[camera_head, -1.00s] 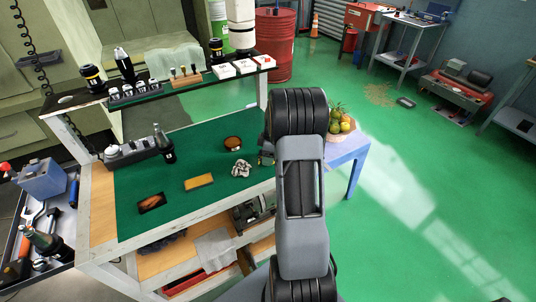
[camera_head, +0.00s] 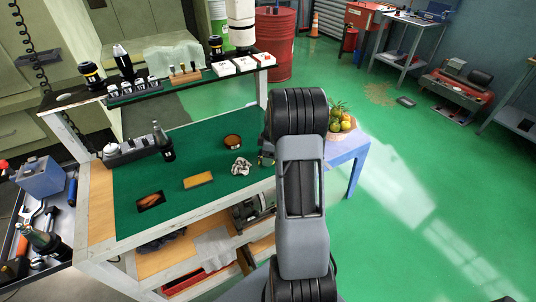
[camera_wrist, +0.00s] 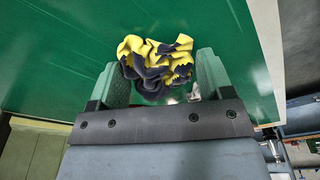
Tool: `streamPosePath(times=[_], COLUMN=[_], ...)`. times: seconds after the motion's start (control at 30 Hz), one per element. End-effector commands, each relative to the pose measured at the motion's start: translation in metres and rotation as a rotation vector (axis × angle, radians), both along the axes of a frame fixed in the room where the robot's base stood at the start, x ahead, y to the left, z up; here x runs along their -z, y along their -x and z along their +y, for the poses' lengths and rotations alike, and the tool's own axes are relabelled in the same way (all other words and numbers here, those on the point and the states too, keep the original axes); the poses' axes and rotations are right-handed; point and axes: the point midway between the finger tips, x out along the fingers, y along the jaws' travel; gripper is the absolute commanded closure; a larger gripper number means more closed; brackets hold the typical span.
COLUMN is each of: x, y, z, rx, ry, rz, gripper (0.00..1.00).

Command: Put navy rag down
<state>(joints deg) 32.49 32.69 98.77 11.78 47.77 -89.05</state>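The navy rag (camera_wrist: 155,68), crumpled and patterned navy and yellow, is between the two fingers of my gripper (camera_wrist: 165,82) in the wrist view. In the head view my arm hides the rag and most of my gripper (camera_head: 265,152), which is at the right side of the cart's green top (camera_head: 215,150).
A blue stand (camera_head: 345,150) with a fruit basket (camera_head: 341,124) is to the right. The front middle of the top is bare.

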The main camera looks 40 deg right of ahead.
Motion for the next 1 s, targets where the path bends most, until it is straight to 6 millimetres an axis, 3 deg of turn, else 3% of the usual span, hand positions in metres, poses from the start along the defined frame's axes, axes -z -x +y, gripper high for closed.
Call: streamPosePath(times=[0.23,0.57,1.0], x=[0.000,-0.006,-0.087], y=[0.000,0.000,0.009], z=[0.000,-0.001,-0.011], rx=[0.000,0.000,0.002], ry=[0.000,0.001,0.002], rz=[0.000,-0.001,-0.004], gripper=[0.03,0.03,0.03])
